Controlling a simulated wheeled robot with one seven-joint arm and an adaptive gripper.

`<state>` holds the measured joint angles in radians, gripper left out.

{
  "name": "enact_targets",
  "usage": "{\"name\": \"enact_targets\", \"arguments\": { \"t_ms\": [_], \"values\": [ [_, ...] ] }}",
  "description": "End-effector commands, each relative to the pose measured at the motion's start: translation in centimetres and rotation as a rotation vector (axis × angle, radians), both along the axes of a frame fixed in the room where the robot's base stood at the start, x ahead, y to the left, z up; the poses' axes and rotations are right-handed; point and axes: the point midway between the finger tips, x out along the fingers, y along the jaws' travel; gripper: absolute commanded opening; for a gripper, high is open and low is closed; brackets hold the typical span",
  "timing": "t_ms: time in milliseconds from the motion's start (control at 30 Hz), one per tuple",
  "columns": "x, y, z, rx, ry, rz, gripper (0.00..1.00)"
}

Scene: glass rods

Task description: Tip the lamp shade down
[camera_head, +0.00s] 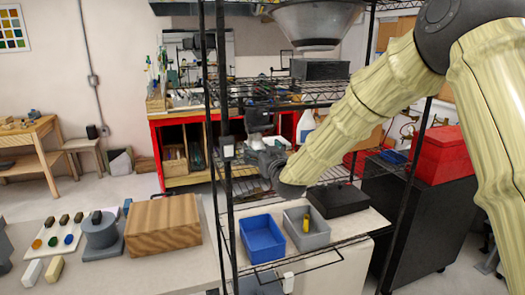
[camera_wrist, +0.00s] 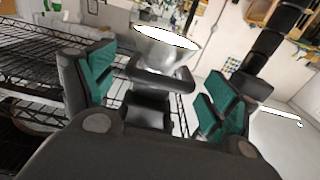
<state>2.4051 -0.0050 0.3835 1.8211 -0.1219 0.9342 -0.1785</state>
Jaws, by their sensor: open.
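My gripper (camera_head: 258,104) is at the wire rack in the head view, lower and left of the shade.
A dark box (camera_head: 319,69) sits on the rack shelf under the shade. Black rack posts (camera_head: 228,200) stand close to my arm. Below are a blue bin (camera_head: 262,238), a grey bin (camera_head: 318,238) and a wooden block (camera_head: 163,223). A red toolbox (camera_head: 440,154) is at right.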

Motion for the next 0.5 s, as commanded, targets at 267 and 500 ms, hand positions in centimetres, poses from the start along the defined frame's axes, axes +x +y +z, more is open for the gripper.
{"name": "enact_targets", "arguments": {
  "t_ms": [267,500],
  "values": [
    [-2.0,-0.8,-0.1,-0.001,0.002,0.0,0.86],
    [-6.0,-2.5,-0.1,0.001,0.001,0.0,0.86]
  ]
}}
